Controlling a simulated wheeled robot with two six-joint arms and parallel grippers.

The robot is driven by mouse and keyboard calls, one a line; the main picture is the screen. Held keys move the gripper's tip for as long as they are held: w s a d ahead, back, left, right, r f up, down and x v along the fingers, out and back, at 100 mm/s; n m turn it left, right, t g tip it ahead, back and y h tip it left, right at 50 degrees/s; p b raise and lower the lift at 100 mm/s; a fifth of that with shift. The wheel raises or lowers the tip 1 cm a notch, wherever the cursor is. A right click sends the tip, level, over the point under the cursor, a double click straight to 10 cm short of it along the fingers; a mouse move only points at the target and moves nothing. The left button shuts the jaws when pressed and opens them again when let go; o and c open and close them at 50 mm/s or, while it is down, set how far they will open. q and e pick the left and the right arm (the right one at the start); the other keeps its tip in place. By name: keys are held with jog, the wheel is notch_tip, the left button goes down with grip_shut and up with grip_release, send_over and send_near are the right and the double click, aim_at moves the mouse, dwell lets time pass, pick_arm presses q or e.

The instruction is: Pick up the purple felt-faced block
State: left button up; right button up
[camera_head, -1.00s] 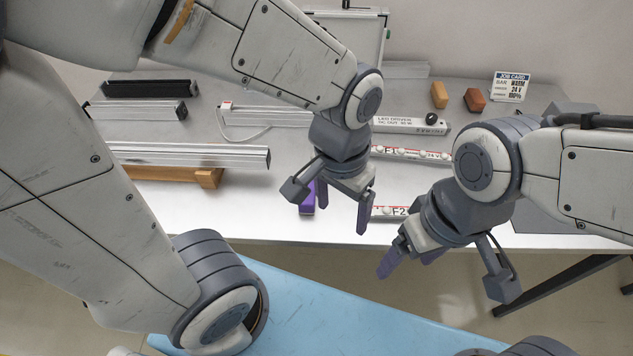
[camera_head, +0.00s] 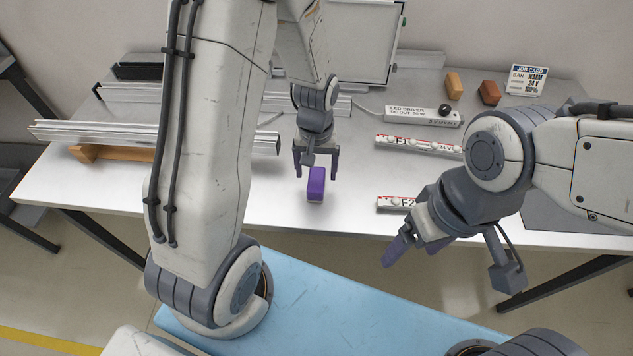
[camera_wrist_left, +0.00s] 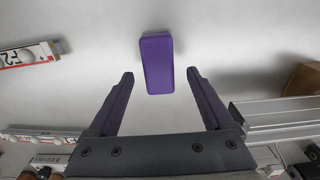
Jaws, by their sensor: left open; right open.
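The purple felt-faced block (camera_head: 316,186) lies on the metal table, towards its front edge. In the left wrist view the block (camera_wrist_left: 157,63) appears just beyond the fingertips, in line with the gap between them. My left gripper (camera_head: 317,172) is open and empty, on the far side of the block in the head view. Its two fingers also show in the left wrist view (camera_wrist_left: 160,75), spread wider than the block. I cannot tell its exact height over the table. My right gripper (camera_head: 415,252) is open and empty, in front of the table's front edge at the right.
Strips marked F1 (camera_head: 420,146) and F2 (camera_head: 392,204) lie right of the block. An LED driver (camera_head: 425,115), orange block (camera_head: 454,86), brown block (camera_head: 489,92) and job card (camera_head: 527,80) stand behind.

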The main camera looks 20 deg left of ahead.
aim_at(317, 176)
pick_arm(q)
notch_tip(317, 176, down, 4)
jog(key=shift+d+r, duration=0.1)
jog(key=shift+r, duration=0.1)
grip_shut()
